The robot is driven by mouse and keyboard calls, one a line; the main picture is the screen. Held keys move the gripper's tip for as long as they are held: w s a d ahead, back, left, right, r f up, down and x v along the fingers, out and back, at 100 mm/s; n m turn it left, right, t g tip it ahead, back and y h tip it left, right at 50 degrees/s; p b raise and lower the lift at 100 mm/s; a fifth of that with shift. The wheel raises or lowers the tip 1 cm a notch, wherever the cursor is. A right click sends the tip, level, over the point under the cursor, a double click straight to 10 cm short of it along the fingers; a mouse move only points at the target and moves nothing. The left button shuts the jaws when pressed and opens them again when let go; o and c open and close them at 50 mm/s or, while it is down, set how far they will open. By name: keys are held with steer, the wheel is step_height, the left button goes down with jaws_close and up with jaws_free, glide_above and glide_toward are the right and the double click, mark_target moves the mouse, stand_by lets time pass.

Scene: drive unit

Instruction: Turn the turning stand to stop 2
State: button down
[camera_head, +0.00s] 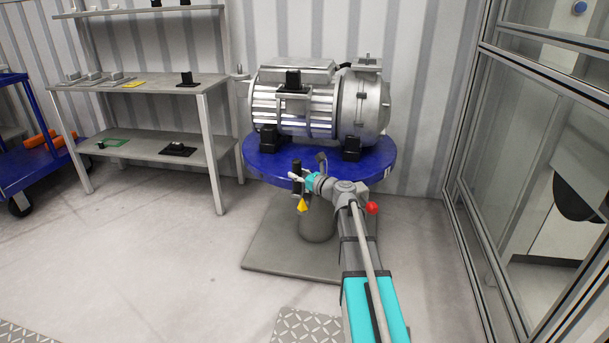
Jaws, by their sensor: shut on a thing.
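The turning stand has a round blue top (378,167) on a grey pedestal (318,228) with a flat square floor plate. A grey ribbed drive unit (293,105) lies on the blue top, held by black blocks. My gripper (297,179) is at the front left rim of the blue top, shut on an upright black handle (296,168). A yellow pointer (302,206) hangs just below the handle. My gripper and wrist hide part of the rim behind them. I cannot read any stop number on the stand.
A grey shelf bench (150,90) with small parts stands at the left, beside a blue cart (35,165). A framed glass partition (530,150) stands at the right. A corrugated wall is close behind the stand.

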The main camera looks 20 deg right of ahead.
steer(key=shift+a, duration=0.15)
steer(key=shift+c, duration=1.5)
jaws_free()
steer(key=shift+d, duration=0.2)
steer(key=shift+s, duration=0.1)
steer(key=v, duration=1.2)
